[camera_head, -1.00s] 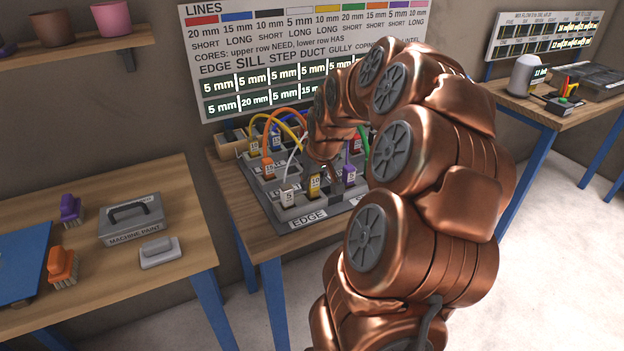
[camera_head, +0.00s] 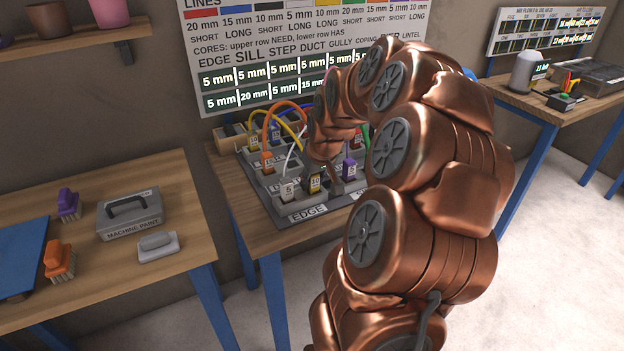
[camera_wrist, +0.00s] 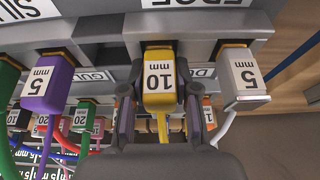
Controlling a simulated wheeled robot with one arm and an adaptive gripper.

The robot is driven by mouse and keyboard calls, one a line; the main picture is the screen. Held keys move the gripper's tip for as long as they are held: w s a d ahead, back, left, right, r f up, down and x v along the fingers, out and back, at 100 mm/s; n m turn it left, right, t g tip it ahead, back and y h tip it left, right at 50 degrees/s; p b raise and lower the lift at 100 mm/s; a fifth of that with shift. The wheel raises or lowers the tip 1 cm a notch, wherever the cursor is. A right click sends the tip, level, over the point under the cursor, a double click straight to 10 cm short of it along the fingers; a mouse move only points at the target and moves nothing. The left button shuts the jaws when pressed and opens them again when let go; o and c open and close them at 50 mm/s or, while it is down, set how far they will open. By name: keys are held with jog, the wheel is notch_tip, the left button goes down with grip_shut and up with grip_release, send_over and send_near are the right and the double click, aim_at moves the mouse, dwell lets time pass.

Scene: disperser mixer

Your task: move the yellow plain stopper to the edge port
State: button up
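A yellow stopper marked 10 mm (camera_wrist: 160,78) sits in the grey block and also shows in the head view (camera_head: 314,183). My gripper (camera_wrist: 161,105) has one dark finger on each side of it, with narrow gaps visible. In the head view, my gripper (camera_head: 328,170) is partly hidden by my arm. The EDGE label (camera_head: 308,213) is on the block's front. A white 5 mm plug (camera_wrist: 243,75) with a white cable stands to the right in the wrist view.
A purple 5 mm plug (camera_wrist: 49,85) with a cable stands left of the yellow stopper. More coloured plugs and looping cables crowd behind. A wooden table (camera_head: 255,205) carries the block. A board (camera_head: 300,60) is on the wall behind. Another table (camera_head: 190,220) stands left.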

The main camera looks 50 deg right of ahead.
jog(key=o, duration=0.5)
jog(key=shift+c, duration=0.2)
jog(key=shift+r, duration=0.1)
jog(key=v, duration=1.1)
jog(key=shift+s+r, duration=0.25)
jog(key=shift+r, duration=0.1)
jog(key=shift+a, duration=0.1)
jog(key=a+n+g+y+p, duration=0.1)
jog(key=a+n+p, duration=0.1)
jog(key=a, duration=1.1)
jog(key=s+a+f+n+g+p, duration=0.1)
jog(key=s+a+f+g+p, duration=0.2)
jog(key=s+a, duration=1.5)
jog(key=shift+s+f+n+g+p, duration=0.2)
jog(key=shift+s+n+g+p, duration=0.2)
jog(key=shift+s+g+p, duration=0.45)
